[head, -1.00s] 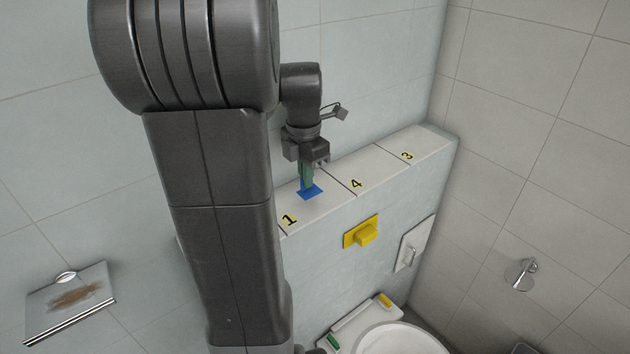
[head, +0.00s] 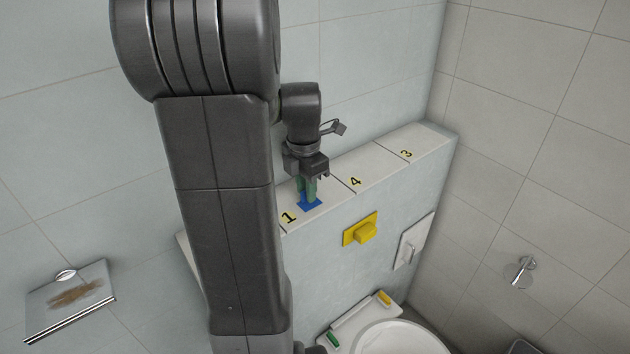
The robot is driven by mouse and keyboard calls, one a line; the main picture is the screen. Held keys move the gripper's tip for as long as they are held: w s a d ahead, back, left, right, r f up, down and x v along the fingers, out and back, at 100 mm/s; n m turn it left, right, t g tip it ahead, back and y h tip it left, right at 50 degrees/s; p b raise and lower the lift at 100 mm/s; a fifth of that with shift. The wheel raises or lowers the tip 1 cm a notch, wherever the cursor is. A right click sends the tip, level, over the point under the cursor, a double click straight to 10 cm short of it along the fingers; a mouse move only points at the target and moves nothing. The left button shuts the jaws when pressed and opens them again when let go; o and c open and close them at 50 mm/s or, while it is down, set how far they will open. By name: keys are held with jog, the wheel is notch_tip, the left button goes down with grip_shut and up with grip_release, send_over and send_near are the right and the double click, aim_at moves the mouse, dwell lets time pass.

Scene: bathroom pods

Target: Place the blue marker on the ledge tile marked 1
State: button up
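The blue marker (head: 309,207) shows as a flat blue plate at the ledge tile marked 1 (head: 318,213), beside and just right of the black 1 on its yellow label. My gripper (head: 306,191) points down over that tile, its two greenish fingers at the marker. The fingers hide the marker's upper part. I cannot tell whether they grip it or stand apart around it, nor whether the plate rests fully on the tile.
Tiles marked 4 (head: 365,176) and 3 (head: 415,148) continue bare to the right. A yellow plate with a knob (head: 361,230) and a white flush plate (head: 414,240) are on the wall below. A toilet (head: 400,338) stands underneath. A paper holder (head: 68,300) is at left.

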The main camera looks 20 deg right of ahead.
notch_tip(320, 180, up, 12)
jog(key=shift+r, duration=0.25)
dwell(0.4)
notch_tip(320, 180, down, 12)
jog(key=shift+f, duration=0.25)
jog(key=shift+w+r, duration=0.1)
jog(key=shift+r, duration=1.45)
jog(key=shift+f, duration=0.1)
